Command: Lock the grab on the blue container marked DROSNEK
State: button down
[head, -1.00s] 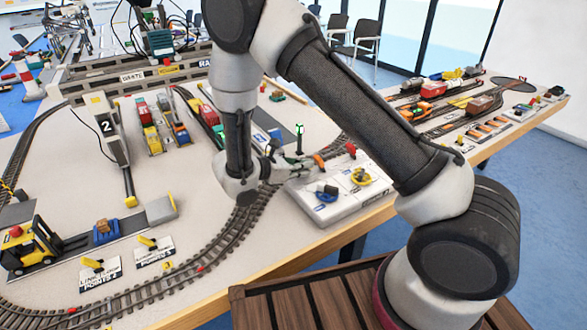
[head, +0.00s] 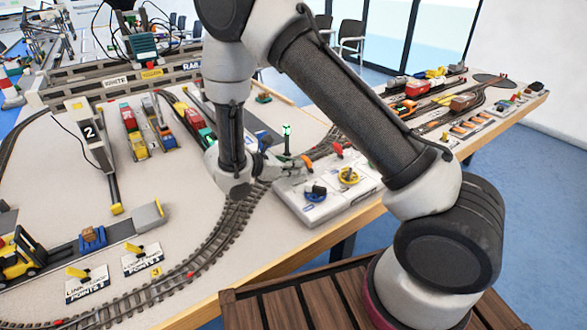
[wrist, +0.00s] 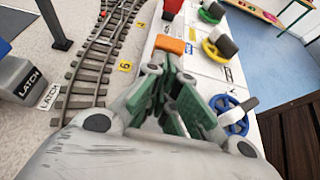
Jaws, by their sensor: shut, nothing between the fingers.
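In the wrist view my gripper (wrist: 178,98) is shut and empty. Its fingertips lie just short of an orange lever (wrist: 170,45) on the white control panel (wrist: 205,70); I cannot tell whether they touch it. In the head view my gripper (head: 272,166) hangs beside the left end of the same panel (head: 310,205). A grey-blue block marked LATCH (wrist: 18,76) stands at the left of the wrist view, with a white LATCH label (wrist: 48,97) beside it. A teal-blue body (head: 142,46) shows under the crane at the back; I cannot read DROSNEK on anything.
Blue (wrist: 228,112), yellow (wrist: 219,51) and green (wrist: 212,13) handwheels line the panel's right side. A red lever (wrist: 172,8) stands beyond the orange one. A curved track (wrist: 98,55) and a dark post (wrist: 54,25) lie left. A green lamp (head: 286,130) stands behind the panel.

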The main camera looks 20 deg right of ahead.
aim_at(305, 157)
jog(key=shift+r, duration=0.1)
jog(key=shift+w+d+r+g+y, duration=0.25)
jog(key=shift+d+r+g+y, duration=0.4)
jog(key=shift+y, duration=0.75)
jog(key=y, duration=0.1)
jog(key=d+r+y, duration=0.1)
jog(key=d+y, duration=0.1)
jog(key=shift+w+r+g, duration=0.15)
jog(key=shift+w+g, duration=0.15)
jog(key=shift+g, duration=0.05)
jog(key=shift+r, duration=0.8)
